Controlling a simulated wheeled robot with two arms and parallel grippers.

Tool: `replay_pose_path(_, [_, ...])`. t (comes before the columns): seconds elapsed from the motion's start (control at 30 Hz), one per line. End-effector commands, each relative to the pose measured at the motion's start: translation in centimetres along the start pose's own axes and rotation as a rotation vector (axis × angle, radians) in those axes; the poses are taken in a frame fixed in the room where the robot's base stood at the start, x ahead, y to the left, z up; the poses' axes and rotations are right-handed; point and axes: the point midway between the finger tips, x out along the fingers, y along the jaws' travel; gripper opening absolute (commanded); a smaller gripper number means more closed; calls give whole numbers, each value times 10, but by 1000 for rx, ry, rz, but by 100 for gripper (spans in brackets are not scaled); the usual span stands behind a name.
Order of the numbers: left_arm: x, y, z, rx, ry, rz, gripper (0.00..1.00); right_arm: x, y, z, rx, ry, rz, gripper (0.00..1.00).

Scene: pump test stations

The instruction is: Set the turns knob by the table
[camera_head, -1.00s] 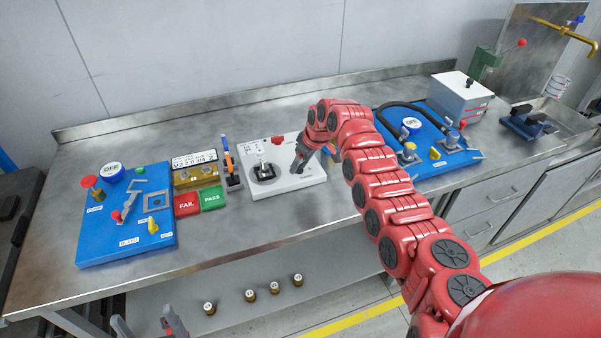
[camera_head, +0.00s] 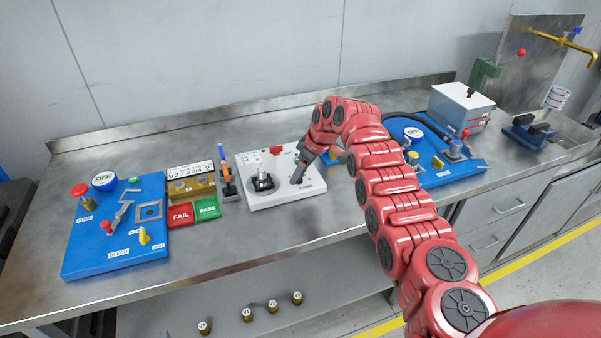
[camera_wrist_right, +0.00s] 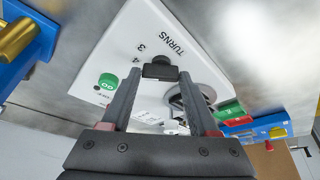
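The turns knob (camera_wrist_right: 160,70) is a small dark knob on a white panel (camera_wrist_right: 150,30), next to the word TURNS and the digits 3 and 4 in the right wrist view. My right gripper (camera_wrist_right: 160,76) has one finger on each side of the knob, fingertips at about its height. The fingers stand apart, with what look like narrow gaps; contact is hard to tell. In the head view my right gripper (camera_head: 297,181) points down onto the right part of the white station (camera_head: 285,198) and hides the knob. My left gripper is not clearly in view.
A dark round fixture (camera_head: 262,182) sits left of the knob. A green GO button (camera_wrist_right: 108,82) is near the left finger. A blue board (camera_head: 115,258), FAIL (camera_head: 180,215) and PASS (camera_head: 207,209) pads and a label plate (camera_head: 190,170) stand further left.

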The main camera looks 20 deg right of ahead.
Motion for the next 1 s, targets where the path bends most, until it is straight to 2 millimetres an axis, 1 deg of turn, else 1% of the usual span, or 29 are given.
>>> replay_pose_path(0.03, [0,0,0,0,0,0,82,0,0,0,0,0,0,72])
replay_pose_path(0.1, [0,0,0,0,0,0,82,0,0,0,0,0,0,84])
replay_pose_path(0.13, [0,0,0,0,0,0,82,0,0,0,1,-1,0,88])
replay_pose_path(0.43, [0,0,0,0,0,0,82,0,0,1,1,-1,-1,88])
replay_pose_path(0.57, [-2,0,0,0,0,0,82,-8,1,1,3,1,1,88])
replay_pose_path(0.67, [-5,0,1,0,0,0,82,-22,1,1,2,3,2,88])
replay_pose_path(0.73, [-9,0,2,0,0,0,82,-35,1,1,2,2,1,88])
replay_pose_path(1.0, [-20,1,3,0,0,0,82,-111,2,0,2,2,6,88])
